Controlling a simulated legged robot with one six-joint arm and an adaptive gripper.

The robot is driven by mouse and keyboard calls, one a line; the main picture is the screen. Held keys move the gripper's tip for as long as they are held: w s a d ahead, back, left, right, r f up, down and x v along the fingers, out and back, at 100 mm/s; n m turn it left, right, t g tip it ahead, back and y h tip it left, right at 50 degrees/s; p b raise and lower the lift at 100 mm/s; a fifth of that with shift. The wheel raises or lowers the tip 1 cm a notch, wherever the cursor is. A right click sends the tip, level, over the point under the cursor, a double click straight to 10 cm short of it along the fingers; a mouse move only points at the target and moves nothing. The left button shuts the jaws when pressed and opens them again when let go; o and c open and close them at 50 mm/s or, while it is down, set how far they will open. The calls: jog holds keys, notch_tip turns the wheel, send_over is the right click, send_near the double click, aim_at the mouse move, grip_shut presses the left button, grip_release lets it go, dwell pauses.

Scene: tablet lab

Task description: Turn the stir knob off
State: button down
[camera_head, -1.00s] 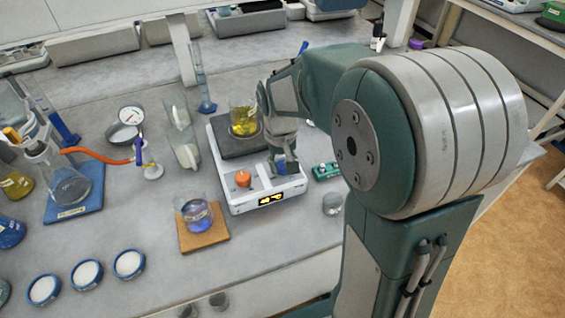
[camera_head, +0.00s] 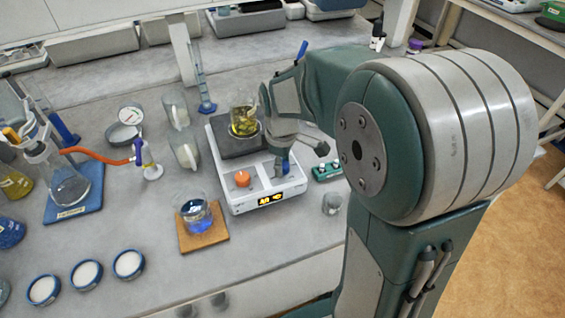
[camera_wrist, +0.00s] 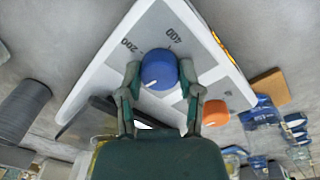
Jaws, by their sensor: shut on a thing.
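The white hotplate stirrer (camera_head: 238,200) stands on the grey bench, with a dark top plate, an orange knob (camera_head: 242,179) at its left front and a lit display. The blue stir knob (camera_wrist: 159,69) is at its right front; in the wrist view it has a white pointer mark near its edge, and "200" and "400" are printed beside it. My gripper (camera_wrist: 160,82) is shut on the blue knob, one finger on each side. The orange knob also shows in the wrist view (camera_wrist: 216,112).
A beaker with yellow liquid (camera_head: 243,128) stands on the top plate, close to my gripper. A beaker with blue liquid (camera_head: 196,216) stands on a cork mat in front left. A green rack (camera_head: 327,171) and a small glass (camera_head: 332,204) are at right.

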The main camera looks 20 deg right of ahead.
jog(key=shift+w+n, duration=0.1)
jog(key=shift+n, duration=0.8)
jog(key=shift+c, duration=1.3)
grip_release()
jog(key=shift+a, duration=0.1)
notch_tip(320, 180, up, 12)
jog(key=shift+a, duration=0.2)
jog(key=shift+s+f, duration=0.1)
jog(key=shift+s, duration=0.15)
